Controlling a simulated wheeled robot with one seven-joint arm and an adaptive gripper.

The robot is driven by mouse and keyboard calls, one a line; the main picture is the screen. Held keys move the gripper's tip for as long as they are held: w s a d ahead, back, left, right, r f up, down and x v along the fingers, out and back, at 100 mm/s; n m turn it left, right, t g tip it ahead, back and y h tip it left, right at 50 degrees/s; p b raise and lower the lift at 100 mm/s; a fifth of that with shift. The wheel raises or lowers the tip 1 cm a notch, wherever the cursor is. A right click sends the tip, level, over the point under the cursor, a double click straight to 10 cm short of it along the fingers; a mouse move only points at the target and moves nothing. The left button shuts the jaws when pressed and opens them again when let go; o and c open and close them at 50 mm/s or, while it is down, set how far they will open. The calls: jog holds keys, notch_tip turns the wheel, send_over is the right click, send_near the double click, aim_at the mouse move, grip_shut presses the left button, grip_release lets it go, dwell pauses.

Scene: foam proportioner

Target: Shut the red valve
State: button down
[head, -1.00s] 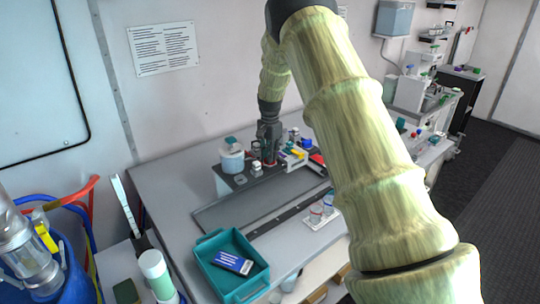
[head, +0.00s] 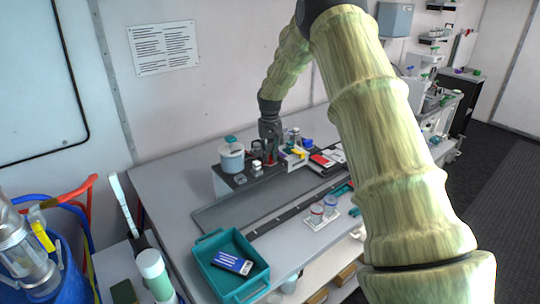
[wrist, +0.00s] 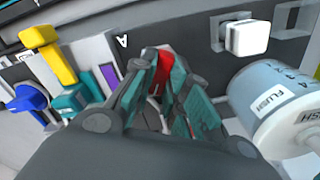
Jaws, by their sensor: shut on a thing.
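The red valve (wrist: 163,60) shows as a small red handle between my fingertips in the wrist view. My gripper (wrist: 160,75) is shut on it, with a finger on each side. Its lower part is hidden by the fingers. In the head view, my gripper (head: 269,150) reaches down to the panel at the back of the table, and the valve is mostly covered there. Whether the handle lies along or across its pipe cannot be told.
A yellow valve (wrist: 50,55) and a blue valve (wrist: 28,100) stand left in the wrist view. A teal tray (head: 230,265) sits at the table front.

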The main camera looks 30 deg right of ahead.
aim_at(271, 156)
jog(key=n, duration=0.5)
jog(key=shift+s+f+n, duration=0.15)
jog(key=shift+f+n, duration=0.1)
jog(key=shift+n, duration=0.15)
dwell(0.4)
jog(key=c, duration=1.4)
grip_release()
jog(key=shift+r, duration=0.1)
jog(key=shift+r, duration=0.4)
notch_tip(271, 156, up, 11)
jog(key=shift+d+r, duration=0.1)
